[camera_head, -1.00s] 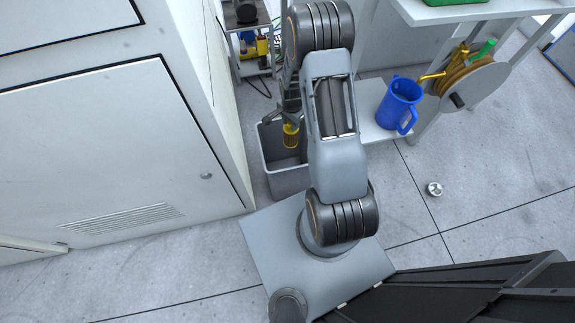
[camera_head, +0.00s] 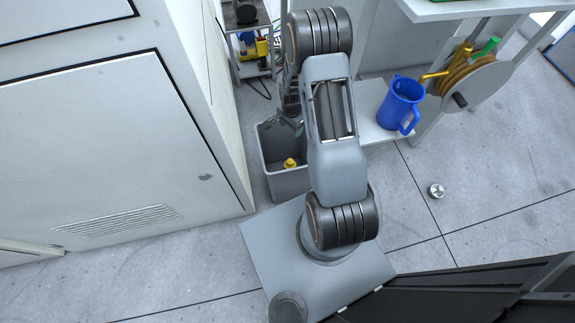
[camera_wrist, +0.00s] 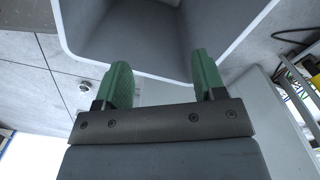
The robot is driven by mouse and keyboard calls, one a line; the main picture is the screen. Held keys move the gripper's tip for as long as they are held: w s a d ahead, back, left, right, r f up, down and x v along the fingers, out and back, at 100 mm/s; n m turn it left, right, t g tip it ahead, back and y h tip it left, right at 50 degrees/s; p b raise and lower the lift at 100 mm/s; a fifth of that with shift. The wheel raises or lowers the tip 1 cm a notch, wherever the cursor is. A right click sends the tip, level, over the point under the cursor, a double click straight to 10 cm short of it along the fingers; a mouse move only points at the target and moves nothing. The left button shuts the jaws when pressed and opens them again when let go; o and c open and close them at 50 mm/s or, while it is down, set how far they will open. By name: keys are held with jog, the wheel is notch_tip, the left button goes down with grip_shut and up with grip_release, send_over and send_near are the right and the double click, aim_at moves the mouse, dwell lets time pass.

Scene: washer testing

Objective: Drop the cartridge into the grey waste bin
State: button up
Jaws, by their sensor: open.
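The grey waste bin (camera_head: 289,186) stands on the floor beside the white cabinet, partly hidden by my arm. The yellow cartridge (camera_head: 290,163) shows inside the bin, below the rim; only part of it is visible. My gripper (camera_wrist: 163,80) is open, with nothing between its green fingertips. It is above the bin, mostly behind my arm in the head view. In the wrist view the bin (camera_wrist: 215,25) opens just beyond the fingertips, and no cartridge is visible in it there.
The white cabinet (camera_head: 100,140) rises close to the left of the bin. A blue jug (camera_head: 400,104) stands on a low shelf to the right, near a hose reel (camera_head: 472,82). A small metal object (camera_head: 436,191) lies on the otherwise clear floor at right.

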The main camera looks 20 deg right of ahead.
notch_tip(320, 180, up, 14)
jog(key=p, duration=0.3)
dwell(0.3)
jog(key=shift+f, duration=0.1)
dwell(0.4)
